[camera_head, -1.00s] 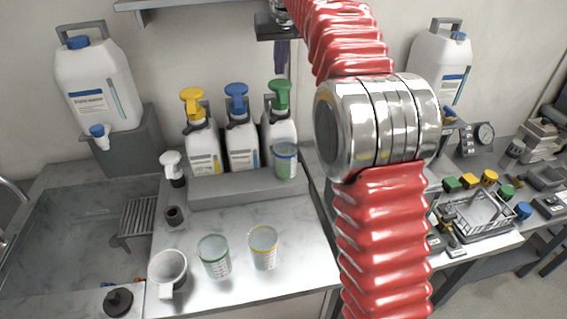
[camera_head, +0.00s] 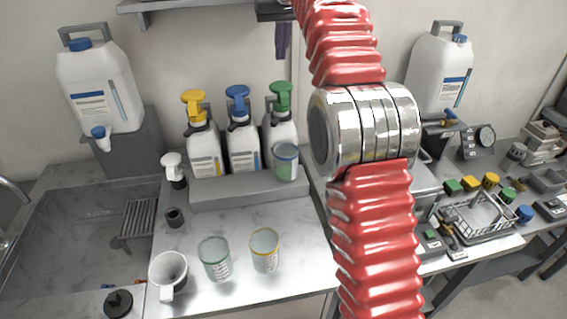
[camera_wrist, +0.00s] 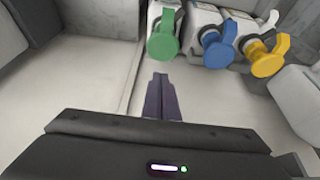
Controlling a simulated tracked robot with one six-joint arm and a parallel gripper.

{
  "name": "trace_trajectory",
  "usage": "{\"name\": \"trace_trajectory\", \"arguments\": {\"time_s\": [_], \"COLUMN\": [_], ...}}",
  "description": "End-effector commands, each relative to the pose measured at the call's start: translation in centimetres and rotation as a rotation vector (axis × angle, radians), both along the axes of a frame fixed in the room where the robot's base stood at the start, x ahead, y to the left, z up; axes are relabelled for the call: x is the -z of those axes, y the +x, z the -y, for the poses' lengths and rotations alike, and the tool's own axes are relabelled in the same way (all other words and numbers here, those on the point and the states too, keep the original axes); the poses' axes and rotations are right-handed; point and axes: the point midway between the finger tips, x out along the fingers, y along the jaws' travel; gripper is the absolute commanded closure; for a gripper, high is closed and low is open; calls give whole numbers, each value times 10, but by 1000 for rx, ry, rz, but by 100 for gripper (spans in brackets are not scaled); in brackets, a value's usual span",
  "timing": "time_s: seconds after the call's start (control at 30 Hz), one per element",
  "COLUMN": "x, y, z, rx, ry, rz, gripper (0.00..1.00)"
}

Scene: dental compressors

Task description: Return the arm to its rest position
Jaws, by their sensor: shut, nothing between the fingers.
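My gripper (camera_head: 282,57) hangs fingers down at the upper middle of the head view, against the wall and above the green-topped pump bottle (camera_head: 281,125). In the wrist view its dark purple fingers (camera_wrist: 161,80) are together, with nothing between them. My red ribbed arm with a silver joint crosses the right middle of the head view. It hides part of the bench behind it. The upper end of the arm is cut off by the frame.
Blue-topped (camera_head: 240,135) and yellow-topped (camera_head: 201,140) pump bottles stand on a grey riser, with a green-rimmed cup (camera_head: 286,165) at its right. Two cups (camera_head: 215,260) (camera_head: 265,252) and a white mug (camera_head: 168,275) stand in front. A wire basket (camera_head: 478,217) sits right. A shelf (camera_head: 190,5) overhangs.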

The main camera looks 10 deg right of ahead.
Motion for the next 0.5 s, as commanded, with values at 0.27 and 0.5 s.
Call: {"name": "trace_trajectory", "arguments": {"time_s": [0.27,0.5], "x": [-2,-10], "y": [-3,-26], "z": [0,0], "rx": [0,0], "ry": [0,0], "rz": [2,7], "gripper": [100,100]}}
